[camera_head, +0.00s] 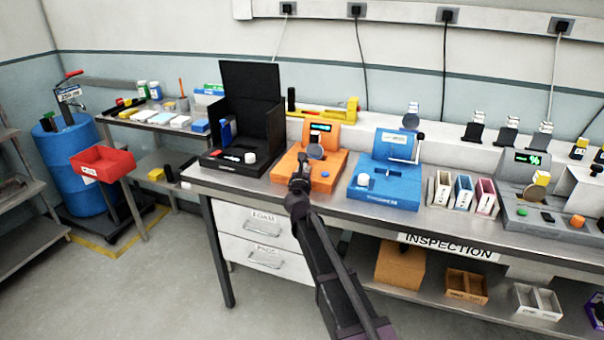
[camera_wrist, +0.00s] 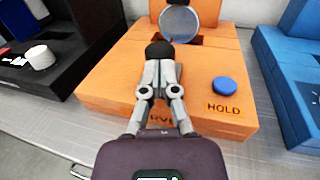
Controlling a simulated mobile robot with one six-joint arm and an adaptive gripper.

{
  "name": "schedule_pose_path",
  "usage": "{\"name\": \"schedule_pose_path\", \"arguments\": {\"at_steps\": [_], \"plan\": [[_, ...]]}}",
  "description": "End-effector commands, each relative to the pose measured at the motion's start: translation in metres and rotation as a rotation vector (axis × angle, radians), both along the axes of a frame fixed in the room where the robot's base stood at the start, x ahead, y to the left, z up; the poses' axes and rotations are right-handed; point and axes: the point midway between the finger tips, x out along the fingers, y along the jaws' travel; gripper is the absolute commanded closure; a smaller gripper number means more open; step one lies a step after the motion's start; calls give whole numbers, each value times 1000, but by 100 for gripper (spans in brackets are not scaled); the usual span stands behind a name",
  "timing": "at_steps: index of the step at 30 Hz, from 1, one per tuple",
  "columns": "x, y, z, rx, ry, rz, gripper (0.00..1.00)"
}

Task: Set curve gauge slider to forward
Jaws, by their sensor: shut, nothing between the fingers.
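The curve gauge is the orange unit (camera_head: 325,180) on the bench, with a lit display (camera_head: 320,128) on its upright back. In the wrist view its orange top (camera_wrist: 112,75) fills the middle. A grey disc (camera_wrist: 178,23) stands at a dark recess in it. A blue button (camera_wrist: 225,86) sits beside a HOLD label (camera_wrist: 224,107). My gripper (camera_wrist: 161,62) is shut and empty, over the middle of the gauge. A rounded black knob-like shape (camera_wrist: 160,48) shows right at its fingertips, probably the slider knob; contact cannot be told. My fingers partly cover the front label.
A black open-lidded unit (camera_head: 247,115) with a white knob stands left of the gauge. A blue gauge (camera_head: 385,195) stands close on the right. Small bins (camera_head: 463,195) and a grey unit (camera_head: 530,215) are farther right. The bench's front edge (camera_head: 240,185) is mostly clear.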

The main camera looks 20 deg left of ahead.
Motion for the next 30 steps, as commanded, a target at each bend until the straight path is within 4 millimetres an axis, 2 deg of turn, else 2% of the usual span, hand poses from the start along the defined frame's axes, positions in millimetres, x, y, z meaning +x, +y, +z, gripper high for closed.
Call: {"name": "schedule_pose_path", "arguments": {"at_steps": [13,21,30], "plan": [[4,1,0,0,0,0,100],[29,1,0,0,0,-1,100],[29,1,0,0,0,0,100]]}}
